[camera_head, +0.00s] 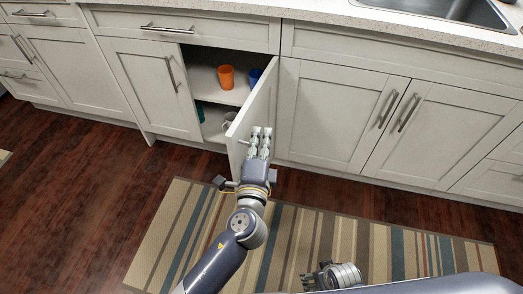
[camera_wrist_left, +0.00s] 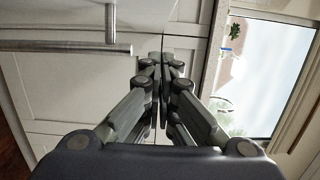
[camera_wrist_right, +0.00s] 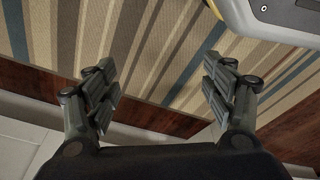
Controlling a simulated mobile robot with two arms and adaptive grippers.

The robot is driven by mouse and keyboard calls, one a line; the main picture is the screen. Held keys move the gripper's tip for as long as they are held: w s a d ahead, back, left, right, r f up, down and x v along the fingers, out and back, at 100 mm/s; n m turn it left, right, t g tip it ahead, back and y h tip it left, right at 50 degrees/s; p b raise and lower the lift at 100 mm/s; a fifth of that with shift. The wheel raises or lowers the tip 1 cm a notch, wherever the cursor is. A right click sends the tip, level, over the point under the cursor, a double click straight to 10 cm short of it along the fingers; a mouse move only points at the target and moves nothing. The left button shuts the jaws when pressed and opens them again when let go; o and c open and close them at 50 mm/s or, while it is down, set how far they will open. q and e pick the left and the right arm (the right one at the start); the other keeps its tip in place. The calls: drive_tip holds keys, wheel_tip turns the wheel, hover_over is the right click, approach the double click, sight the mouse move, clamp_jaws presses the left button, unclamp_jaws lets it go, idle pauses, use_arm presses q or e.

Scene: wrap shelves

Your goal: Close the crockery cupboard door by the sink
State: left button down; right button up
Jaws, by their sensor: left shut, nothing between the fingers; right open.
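The crockery cupboard door (camera_head: 262,100) stands open in the head view, swung out towards me from its right side. Its pale face is seen at a steep slant. My left gripper (camera_head: 261,131) is shut and empty, its fingertips over the door's lower right-hand face; I cannot tell whether they touch it. In the left wrist view the same fingers (camera_wrist_left: 162,60) are together in front of pale panels. My right gripper (camera_wrist_right: 160,82) is open and empty above the striped rug. The sink (camera_head: 450,10) is at the upper right of the head view.
Inside the cupboard are an orange cup (camera_head: 226,77), a blue cup (camera_head: 256,75) and partly hidden crockery below. Closed doors stand either side. The striped rug (camera_head: 345,240) covers the floor in front. A bar handle (camera_wrist_left: 60,47) shows in the left wrist view.

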use_arm(q)
drive_tip(key=shift+w+a, duration=0.3)
drive_tip(key=shift+a, duration=0.5)
drive_tip(key=shift+w+a, duration=0.25)
drive_tip(key=shift+a, duration=0.5)
use_arm(e)
drive_tip(key=shift+s+f, duration=0.45)
drive_tip(key=shift+f, duration=0.25)
use_arm(q)
drive_tip(key=shift+a, duration=0.15)
